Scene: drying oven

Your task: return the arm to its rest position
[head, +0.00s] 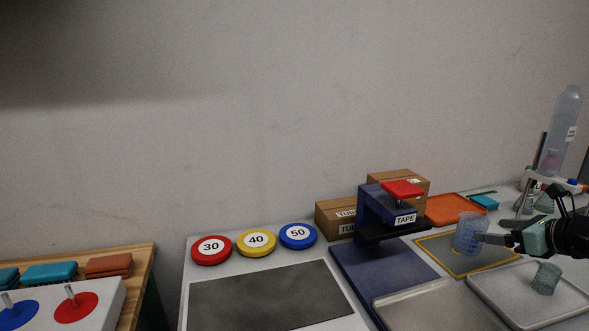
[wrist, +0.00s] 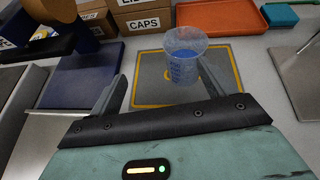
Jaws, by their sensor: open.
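My gripper (head: 486,238) is at the right of the head view, reaching in from the right edge, with its fingers close to a clear blue-tinted beaker (head: 466,229). In the wrist view my gripper (wrist: 162,80) has its two dark fingers spread wide apart. The beaker (wrist: 184,60) stands upright beyond the fingers on a grey mat with a yellow border (wrist: 146,93). The right finger is close to the beaker in the picture; I cannot tell if they touch. Nothing is held.
A blue tape press (head: 372,212) stands left of the mat, with cardboard boxes (head: 335,217) behind. An orange tray (head: 455,208) lies at the back. A pale tray with a greenish cup (head: 546,279) is in front. A tall bottle (head: 562,130) stands at the right. Above the table is free.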

